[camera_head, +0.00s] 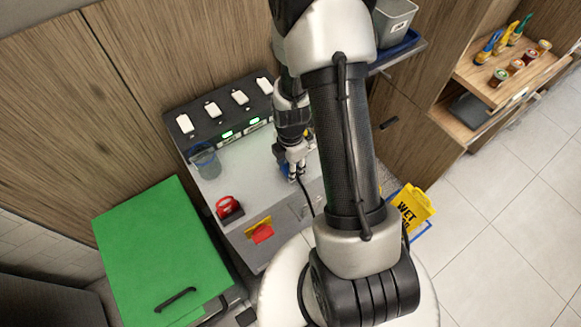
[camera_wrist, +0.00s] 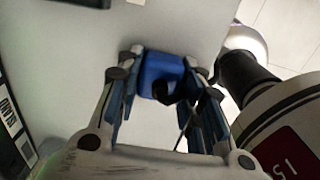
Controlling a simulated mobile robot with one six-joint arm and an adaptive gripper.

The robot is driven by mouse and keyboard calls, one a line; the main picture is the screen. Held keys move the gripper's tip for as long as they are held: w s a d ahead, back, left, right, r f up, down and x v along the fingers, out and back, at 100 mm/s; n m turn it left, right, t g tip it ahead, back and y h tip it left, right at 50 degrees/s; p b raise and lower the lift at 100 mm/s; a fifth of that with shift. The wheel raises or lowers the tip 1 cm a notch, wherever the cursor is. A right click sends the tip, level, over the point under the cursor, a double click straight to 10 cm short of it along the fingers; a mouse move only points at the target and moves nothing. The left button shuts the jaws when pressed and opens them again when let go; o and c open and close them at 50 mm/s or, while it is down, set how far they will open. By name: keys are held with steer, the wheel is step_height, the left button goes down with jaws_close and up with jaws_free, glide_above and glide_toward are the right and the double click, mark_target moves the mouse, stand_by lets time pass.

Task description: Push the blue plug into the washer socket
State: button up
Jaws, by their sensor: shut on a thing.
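My gripper (camera_head: 294,168) reaches down over the grey counter top, and its fingers are closed around the blue plug (camera_head: 288,171). In the wrist view the blue plug (camera_wrist: 158,68) sits between the two fingertips of my gripper (camera_wrist: 162,55), with its black cable end facing the camera. A black cable runs from the plug toward the counter's front edge. A black socket panel (camera_head: 196,150) with several white switches and two green lights stands along the back of the counter. The plug is apart from this panel. I cannot tell which part is the washer socket.
A clear bluish container (camera_head: 206,163) stands at the counter's left. A red-and-black item (camera_head: 229,208) sits near the front left edge, with a red knob on yellow (camera_head: 261,232) on the front face. A green-topped cabinet (camera_head: 150,245) adjoins at left. A yellow wet-floor sign (camera_head: 412,208) stands right.

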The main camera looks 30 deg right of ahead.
steer(key=shift+r, duration=0.1)
step_height(320, 180, up, 20)
steer(key=p, duration=0.6)
steer(key=shift+a, duration=0.1)
steer(key=w+a+f+m+b, duration=0.1)
steer(key=w+a+m, duration=0.1)
steer(key=a+m, duration=0.3)
steer(key=w+a+f+m+b, duration=0.1)
steer(key=a+m, duration=0.4)
steer(key=m, duration=0.8)
steer(key=w+f, duration=0.1)
steer(key=w, duration=0.1)
steer(key=shift+w+a+f, duration=0.15)
steer(key=shift+w+a, duration=0.15)
